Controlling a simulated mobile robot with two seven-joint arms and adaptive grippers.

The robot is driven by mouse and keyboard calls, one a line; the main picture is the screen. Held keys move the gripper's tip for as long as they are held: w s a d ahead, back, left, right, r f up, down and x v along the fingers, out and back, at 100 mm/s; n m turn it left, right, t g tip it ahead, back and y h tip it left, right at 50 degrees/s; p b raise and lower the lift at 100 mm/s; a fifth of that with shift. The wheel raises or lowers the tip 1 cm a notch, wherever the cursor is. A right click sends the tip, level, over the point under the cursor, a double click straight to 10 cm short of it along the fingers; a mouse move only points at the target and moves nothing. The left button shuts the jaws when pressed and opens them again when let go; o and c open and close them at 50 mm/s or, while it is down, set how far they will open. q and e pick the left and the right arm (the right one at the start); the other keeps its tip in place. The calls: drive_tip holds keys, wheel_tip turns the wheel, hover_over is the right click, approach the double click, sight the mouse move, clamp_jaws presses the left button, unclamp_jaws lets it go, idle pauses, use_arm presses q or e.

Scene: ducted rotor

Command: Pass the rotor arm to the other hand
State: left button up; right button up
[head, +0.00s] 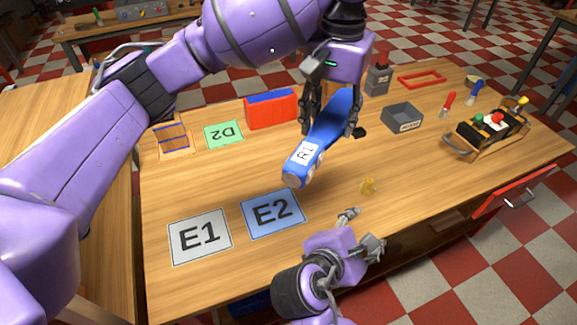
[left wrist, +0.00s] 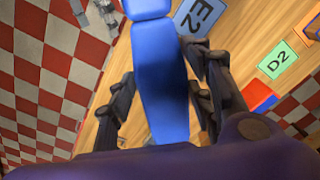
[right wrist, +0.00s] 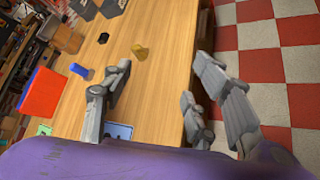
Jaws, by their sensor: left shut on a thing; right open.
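The rotor arm (head: 330,125) is a long blue piece with a white R1 label on its lower end. My left gripper (head: 331,128) is shut on its upper part and holds it tilted above the table, lower end toward the front left. In the left wrist view the rotor arm (left wrist: 160,80) runs between the fingers. My right gripper (head: 362,231) is open and empty near the table's front edge, below and right of the labelled end and apart from it. The right wrist view shows its spread fingers (right wrist: 160,75) with nothing between them.
Plates E1 (head: 199,237) and E2 (head: 273,212) lie front left, D2 (head: 223,133) behind. A red box (head: 271,112), grey bin (head: 402,117) and tool carrier (head: 487,131) stand farther back and right. A small yellow piece (head: 367,186) lies near my right gripper.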

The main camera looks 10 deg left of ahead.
sight(292, 168)
wheel_tip(292, 168, up, 14)
drive_tip(key=s+f+n+h, duration=0.1)
drive_tip(key=s+n+h, duration=0.1)
drive_tip(key=s+h, duration=0.15)
drive_tip(key=a+r+n+t+y, duration=0.1)
drive_tip(key=a+r+n, duration=0.1)
drive_tip(key=a+r, duration=0.1)
drive_tip(key=a+r+n+t+y, duration=0.1)
drive_tip(key=a+r+n+y, duration=0.1)
drive_tip(key=a+r, duration=0.2)
drive_tip(key=a+r+n+t+y, duration=0.1)
drive_tip(key=a+r+t, duration=0.1)
drive_tip(key=a, duration=0.3)
drive_tip(key=shift+w+a+r+n+y, duration=0.15)
drive_tip(key=shift+a+r+n, duration=0.05)
drive_tip(key=shift+r, duration=0.2)
drive_tip(key=shift+w+a+r+n+y, duration=0.1)
drive_tip(key=shift+a+r+n, duration=0.1)
drive_tip(key=shift+r, duration=0.2)
drive_tip(key=f+n, duration=0.1)
drive_tip(key=s+a+n+g+y, duration=0.1)
drive_tip(key=shift+s+a+f+n, duration=0.3)
drive_tip(key=shift+f+n, duration=0.1)
drive_tip(key=shift+w+f, duration=0.1)
drive_tip(key=shift+f, duration=0.1)
drive_tip(key=shift+x, duration=3.6)
drive_tip(key=shift+f, duration=0.15)
